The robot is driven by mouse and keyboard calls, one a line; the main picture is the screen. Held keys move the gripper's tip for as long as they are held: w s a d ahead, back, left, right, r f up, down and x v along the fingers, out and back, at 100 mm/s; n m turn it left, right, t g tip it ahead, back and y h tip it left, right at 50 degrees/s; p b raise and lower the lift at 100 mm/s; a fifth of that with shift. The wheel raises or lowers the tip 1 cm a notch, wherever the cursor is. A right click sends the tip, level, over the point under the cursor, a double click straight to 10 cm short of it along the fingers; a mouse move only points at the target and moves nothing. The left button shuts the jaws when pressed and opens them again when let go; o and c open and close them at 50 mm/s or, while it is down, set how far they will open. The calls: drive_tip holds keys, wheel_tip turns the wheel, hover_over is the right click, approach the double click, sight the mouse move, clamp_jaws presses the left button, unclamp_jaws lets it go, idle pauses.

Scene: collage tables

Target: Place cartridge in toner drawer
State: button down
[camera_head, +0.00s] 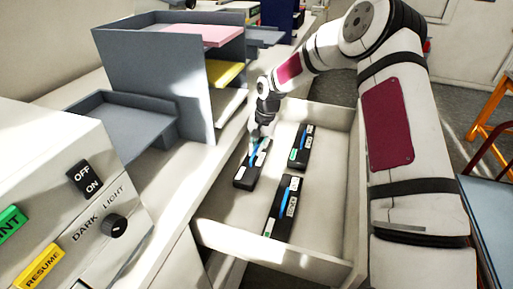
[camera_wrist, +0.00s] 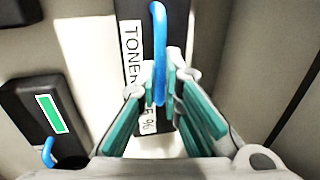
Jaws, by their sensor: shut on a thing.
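My gripper (camera_head: 262,132) is shut on the blue handle of a black toner cartridge (camera_head: 248,173). In the wrist view the gripper's green-padded fingers (camera_wrist: 168,92) close around the handle (camera_wrist: 159,40), and the cartridge (camera_wrist: 176,30) shows a white label reading "TONER". The held cartridge is at the left side of the open pale toner drawer (camera_head: 330,200); whether it touches the drawer floor I cannot tell. Two other black cartridges lie in the drawer: one with a green label end (camera_head: 301,146) farther back, one (camera_head: 284,207) nearer the front.
A grey paper tray unit (camera_head: 150,75) stands at the left behind the copier panel (camera_head: 85,195). The drawer's front wall (camera_head: 270,252) and right wall (camera_head: 355,190) rise around the cartridges. Bare drawer floor lies right of the front cartridge. A blue-topped table (camera_head: 490,215) stands at the right.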

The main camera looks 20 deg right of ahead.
sight(263, 158)
drive_tip(key=shift+f, duration=0.1)
drive_tip(key=c, duration=1.8)
unclamp_jaws()
drive_tip(key=shift+o, duration=0.2)
wheel_tip(263, 158, up, 12)
drive_tip(key=s+d, duration=0.1)
drive_tip(key=d, duration=0.1)
drive_tip(key=shift+s, duration=0.2)
